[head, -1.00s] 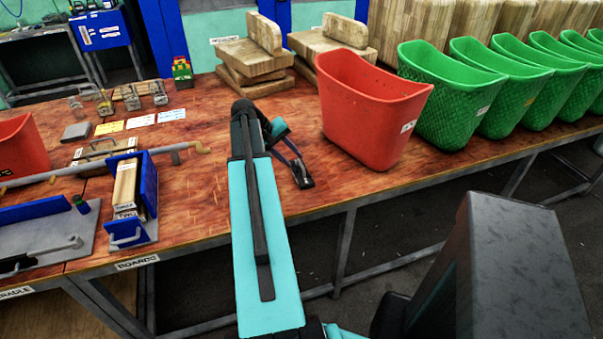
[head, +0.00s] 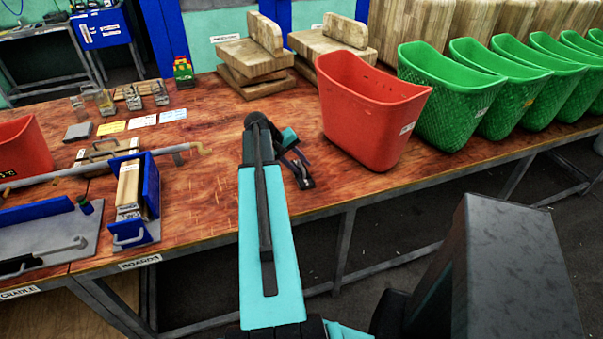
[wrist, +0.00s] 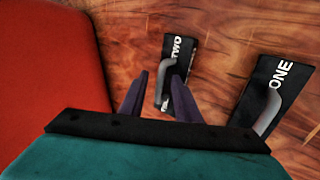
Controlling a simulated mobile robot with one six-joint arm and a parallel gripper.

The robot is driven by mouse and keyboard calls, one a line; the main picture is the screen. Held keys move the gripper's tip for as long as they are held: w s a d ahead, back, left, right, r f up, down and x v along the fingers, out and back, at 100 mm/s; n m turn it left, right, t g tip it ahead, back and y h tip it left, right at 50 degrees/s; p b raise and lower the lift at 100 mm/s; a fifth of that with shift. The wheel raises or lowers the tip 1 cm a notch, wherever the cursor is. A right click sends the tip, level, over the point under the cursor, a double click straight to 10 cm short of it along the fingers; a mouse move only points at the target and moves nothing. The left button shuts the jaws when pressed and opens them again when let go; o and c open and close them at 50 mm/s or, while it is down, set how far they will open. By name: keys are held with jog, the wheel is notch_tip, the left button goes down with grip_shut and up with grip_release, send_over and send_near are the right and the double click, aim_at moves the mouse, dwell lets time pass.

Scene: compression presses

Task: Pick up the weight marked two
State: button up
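The weight marked two (wrist: 186,50) is a black block with white lettering and a grey handle, lying on the wooden bench in the wrist view. My gripper (wrist: 158,78) is open. A similar weight marked one (wrist: 282,75) lies to the right. In the head view my gripper (head: 297,168) is beside the red bin, partly hidden by my arm.
The red bin (head: 365,115) stands close to the gripper; its wall (wrist: 45,70) fills the left of the wrist view. Green bins (head: 440,105) line up to the right. Wooden blocks (head: 250,65) are behind. A blue board holder (head: 150,190) stands left, with open bench between.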

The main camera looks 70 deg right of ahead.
dwell(0.5)
grip_shut()
jog(key=shift+r, duration=0.1)
dwell(1.2)
